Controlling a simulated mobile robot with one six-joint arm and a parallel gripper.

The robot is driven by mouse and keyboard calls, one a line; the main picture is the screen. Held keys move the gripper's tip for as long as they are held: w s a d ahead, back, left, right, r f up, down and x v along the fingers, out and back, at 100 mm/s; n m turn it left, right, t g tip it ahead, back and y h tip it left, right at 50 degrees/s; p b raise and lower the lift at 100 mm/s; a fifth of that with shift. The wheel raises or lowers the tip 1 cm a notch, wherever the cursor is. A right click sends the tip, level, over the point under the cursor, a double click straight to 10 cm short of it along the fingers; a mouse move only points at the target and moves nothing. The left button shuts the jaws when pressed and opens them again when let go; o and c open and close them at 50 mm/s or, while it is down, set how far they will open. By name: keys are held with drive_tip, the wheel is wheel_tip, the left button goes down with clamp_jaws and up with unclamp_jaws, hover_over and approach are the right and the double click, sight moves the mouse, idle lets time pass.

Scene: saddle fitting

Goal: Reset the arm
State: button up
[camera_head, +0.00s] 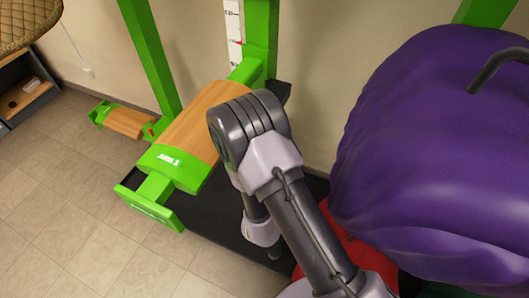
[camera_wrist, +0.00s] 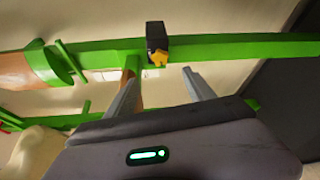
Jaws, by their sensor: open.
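My arm (camera_head: 262,150) reaches up from the bottom of the head view and bends over in the middle of the picture. My gripper (camera_wrist: 160,75) shows in the wrist view with its two grey fingers spread apart and nothing between them. A green bar (camera_wrist: 225,46) with a black block (camera_wrist: 156,36) and a yellow piece on it lies beyond the fingertips. In the head view the fingers cannot be made out.
A green frame with a wood-topped rack (camera_head: 203,122) stands behind and left of my arm. A large purple bulky thing (camera_head: 440,150) fills the right side, close to my arm. A wooden shelf (camera_head: 25,98) is far left. Tiled floor (camera_head: 70,230) is clear at lower left.

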drive_tip(key=shift+s+r, duration=0.1)
drive_tip(key=shift+s, duration=0.85)
drive_tip(key=w+d+r+m+g+h, duration=0.1)
drive_tip(key=w+d+r+m+g, duration=0.15)
drive_tip(key=r+m, duration=0.3)
drive_tip(key=w+d+r+m+g+h, duration=0.1)
drive_tip(key=w+d+r+m, duration=0.3)
drive_tip(key=m, duration=0.3)
drive_tip(key=s+d+r+m+g+y, duration=0.2)
drive_tip(key=s+r+m+g, duration=0.1)
drive_tip(key=s+r+m, duration=0.4)
drive_tip(key=s+d+r+m+g, duration=0.1)
drive_tip(key=s+r, duration=0.1)
drive_tip(key=s, duration=0.5)
drive_tip(key=s+d+r+m+g+y, duration=0.1)
drive_tip(key=s+d+r+m+g, duration=0.1)
drive_tip(key=s, duration=0.6)
drive_tip(key=s+d+r+m+g, duration=0.2)
drive_tip(key=s+r, duration=0.1)
drive_tip(key=s, duration=0.5)
drive_tip(key=shift+d+r, duration=0.2)
drive_tip(key=shift+r, duration=0.05)
